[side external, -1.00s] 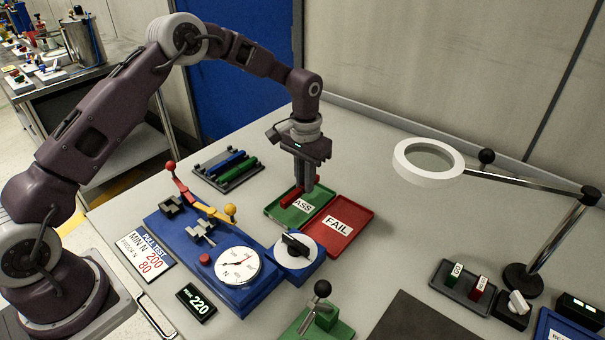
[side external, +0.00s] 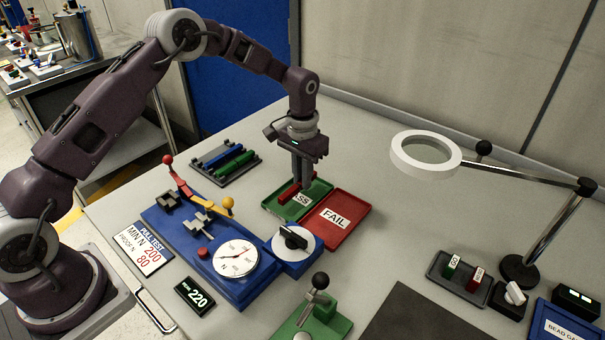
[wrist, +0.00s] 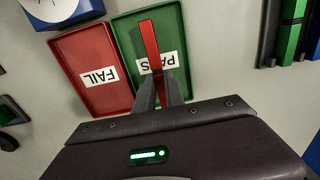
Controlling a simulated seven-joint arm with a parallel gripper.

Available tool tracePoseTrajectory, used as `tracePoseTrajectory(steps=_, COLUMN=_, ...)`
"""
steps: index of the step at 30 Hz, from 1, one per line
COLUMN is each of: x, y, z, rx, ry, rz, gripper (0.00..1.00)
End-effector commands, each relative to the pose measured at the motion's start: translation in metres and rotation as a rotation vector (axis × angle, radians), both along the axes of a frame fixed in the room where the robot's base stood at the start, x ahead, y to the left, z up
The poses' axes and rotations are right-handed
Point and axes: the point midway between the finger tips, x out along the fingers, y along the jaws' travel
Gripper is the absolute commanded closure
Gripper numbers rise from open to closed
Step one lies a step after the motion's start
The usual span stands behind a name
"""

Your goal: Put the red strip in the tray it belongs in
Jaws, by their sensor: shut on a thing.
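The red strip (wrist: 149,42) is between the fingers of my gripper (wrist: 158,90), which is shut on it. In the side view the strip (side external: 289,191) is at the green PASS tray (side external: 318,191), and my gripper (side external: 300,182) points down over that tray. In the wrist view the strip lies across the green tray (wrist: 125,34) and partly covers its PASS label. I cannot tell whether the strip touches the tray floor. The red FAIL tray (side external: 348,206) is right beside the green one and is empty; it also shows in the wrist view (wrist: 84,91).
A blue pull tester (side external: 232,279) with a dial reading, clamps and levers stands to the left. A display (side external: 195,297) reads 220, and a placard (side external: 143,247) says MIN N 200. A rack (side external: 226,168) holds a blue and a green strip. A magnifier lamp (side external: 425,176) stands right.

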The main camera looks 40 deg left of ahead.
Motion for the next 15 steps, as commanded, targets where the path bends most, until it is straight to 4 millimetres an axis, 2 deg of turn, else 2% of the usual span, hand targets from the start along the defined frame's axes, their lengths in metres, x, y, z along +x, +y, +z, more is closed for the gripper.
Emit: tracePoseTrajectory(steps=15, x=0.0000, y=0.0000, z=-0.0071, rx=0.000, ry=0.000, rz=0.000, gripper=1.00)
